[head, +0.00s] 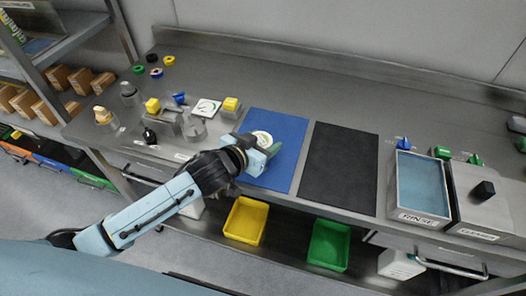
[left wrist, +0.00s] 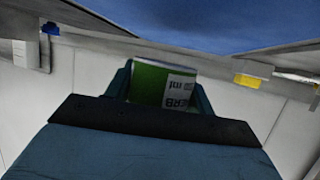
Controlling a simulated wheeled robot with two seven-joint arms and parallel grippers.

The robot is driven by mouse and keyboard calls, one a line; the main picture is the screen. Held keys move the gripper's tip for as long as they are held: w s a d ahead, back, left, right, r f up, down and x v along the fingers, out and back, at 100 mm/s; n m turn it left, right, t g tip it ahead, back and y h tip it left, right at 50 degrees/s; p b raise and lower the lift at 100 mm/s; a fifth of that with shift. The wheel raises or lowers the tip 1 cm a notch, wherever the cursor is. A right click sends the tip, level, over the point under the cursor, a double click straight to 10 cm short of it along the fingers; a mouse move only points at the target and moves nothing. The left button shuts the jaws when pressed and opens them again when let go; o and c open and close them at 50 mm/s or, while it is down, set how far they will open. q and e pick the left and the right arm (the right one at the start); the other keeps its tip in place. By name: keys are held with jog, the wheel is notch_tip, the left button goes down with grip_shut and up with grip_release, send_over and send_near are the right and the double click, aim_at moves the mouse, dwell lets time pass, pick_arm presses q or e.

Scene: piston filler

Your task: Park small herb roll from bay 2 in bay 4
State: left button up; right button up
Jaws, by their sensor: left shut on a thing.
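My left gripper (head: 260,156) is shut on the small herb roll (head: 262,138), over the near left part of the blue mat (head: 288,128). The roll's pale round end shows in the head view. In the left wrist view the roll (left wrist: 150,80) sits between the two fingers, with a green band and a white label reading HERB and ml. The rest of it is hidden by the gripper. I cannot tell whether the roll touches the mat. I cannot make out numbered bays 2 and 4. My right gripper is not in view.
A black mat (head: 340,165) lies right of the blue one. A rinse tray (head: 423,217) and a cleaner box stand farther right. The filler (head: 185,123) and small parts stand left. Yellow (head: 245,220) and green (head: 329,245) bins sit below the bench's front edge.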

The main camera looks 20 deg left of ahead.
pick_arm(q)
jog(key=shift+f+b, duration=0.4)
jog(key=shift+f, duration=1.35)
jog(key=shift+f, duration=0.1)
jog(key=o, duration=1)
